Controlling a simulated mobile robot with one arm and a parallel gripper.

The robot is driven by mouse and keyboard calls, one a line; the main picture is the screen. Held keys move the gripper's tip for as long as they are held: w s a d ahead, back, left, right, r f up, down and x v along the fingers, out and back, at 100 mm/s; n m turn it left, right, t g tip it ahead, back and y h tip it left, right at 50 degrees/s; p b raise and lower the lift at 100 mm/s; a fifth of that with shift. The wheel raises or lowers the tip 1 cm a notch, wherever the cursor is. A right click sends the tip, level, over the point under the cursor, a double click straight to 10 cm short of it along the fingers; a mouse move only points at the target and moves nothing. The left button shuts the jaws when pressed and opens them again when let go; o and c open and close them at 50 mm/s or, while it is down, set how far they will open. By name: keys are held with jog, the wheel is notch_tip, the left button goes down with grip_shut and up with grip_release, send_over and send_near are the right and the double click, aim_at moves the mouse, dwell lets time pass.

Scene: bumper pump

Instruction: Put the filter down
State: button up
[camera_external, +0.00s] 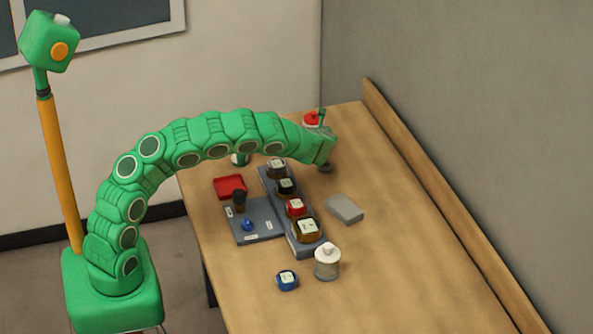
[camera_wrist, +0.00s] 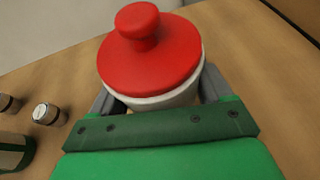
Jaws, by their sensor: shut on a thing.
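My gripper (camera_external: 318,148) is at the far end of the wooden table in the external view. It is shut on a white container with a red knobbed lid (camera_wrist: 150,52). The wrist view shows its grey fingers on both sides of the white body, just under the lid. The red lid also shows in the external view (camera_external: 311,118), partly hidden by my gripper. I cannot tell whether this container is the filter, or whether its base touches the table. A small dark round thing (camera_external: 325,169) shows just below my gripper; what it is stays unclear.
A grey rack (camera_external: 292,243) holds several jars. Left of it are a blue-grey tray (camera_external: 262,221) and a red tray (camera_external: 230,187). A grey block (camera_external: 345,208), a white-capped bottle (camera_external: 327,262) and a blue jar (camera_external: 287,280) stand around. The table's right side is clear.

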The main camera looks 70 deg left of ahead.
jog(key=shift+f, duration=0.1)
jog(key=o, duration=1.4)
jog(key=shift+o, duration=0.2)
jog(key=shift+d+r, duration=0.3)
jog(key=shift+d, duration=0.1)
jog(key=v, duration=1.1)
jog(key=shift+s, duration=0.15)
